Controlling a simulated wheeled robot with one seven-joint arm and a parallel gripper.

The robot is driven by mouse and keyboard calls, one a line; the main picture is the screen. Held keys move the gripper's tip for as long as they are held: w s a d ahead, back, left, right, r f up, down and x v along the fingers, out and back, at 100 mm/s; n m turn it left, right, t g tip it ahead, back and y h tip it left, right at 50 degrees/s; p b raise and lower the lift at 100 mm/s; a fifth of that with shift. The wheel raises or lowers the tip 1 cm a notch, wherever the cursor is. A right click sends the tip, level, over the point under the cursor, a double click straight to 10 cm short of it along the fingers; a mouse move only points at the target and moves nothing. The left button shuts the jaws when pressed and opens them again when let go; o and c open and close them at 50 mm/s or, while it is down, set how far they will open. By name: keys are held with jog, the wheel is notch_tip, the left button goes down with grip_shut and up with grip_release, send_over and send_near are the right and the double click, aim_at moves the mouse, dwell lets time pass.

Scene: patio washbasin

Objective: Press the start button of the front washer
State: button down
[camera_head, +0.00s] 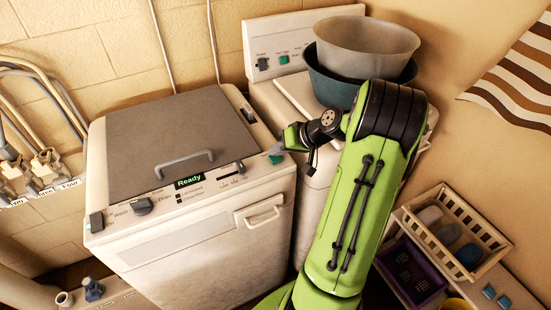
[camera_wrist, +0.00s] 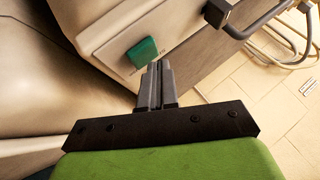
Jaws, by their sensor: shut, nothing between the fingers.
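The front washer (camera_head: 195,225) is a white machine with a grey lid and a control panel along its front top edge. Its small display (camera_head: 188,182) reads "Ready" in green. A green button (camera_head: 275,159) sits at the right end of the panel; it also shows in the wrist view (camera_wrist: 142,51) as a green block. My gripper (camera_head: 279,148) is at that right end, close to the button. In the wrist view its fingers (camera_wrist: 158,66) are together and empty, with tips just below and right of the button. I cannot tell whether they touch it.
A second white machine (camera_head: 262,38) stands behind, with its own green button (camera_head: 284,60) and two stacked basins (camera_head: 366,45) on top. Pipes and taps (camera_head: 46,163) are on the left wall. A slatted crate (camera_head: 476,207) and purple crate (camera_head: 388,259) stand at right.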

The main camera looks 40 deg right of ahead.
aim_at(279, 158)
jog(key=shift+f+b, duration=0.35)
jog(key=shift+f, duration=0.2)
dwell(0.5)
dwell(0.7)
jog(key=shift+r+p, duration=0.75)
jog(key=shift+r, duration=0.2)
jog(key=shift+r, duration=0.1)
notch_tip(279, 158, up, 5)
jog(key=p, duration=0.4)
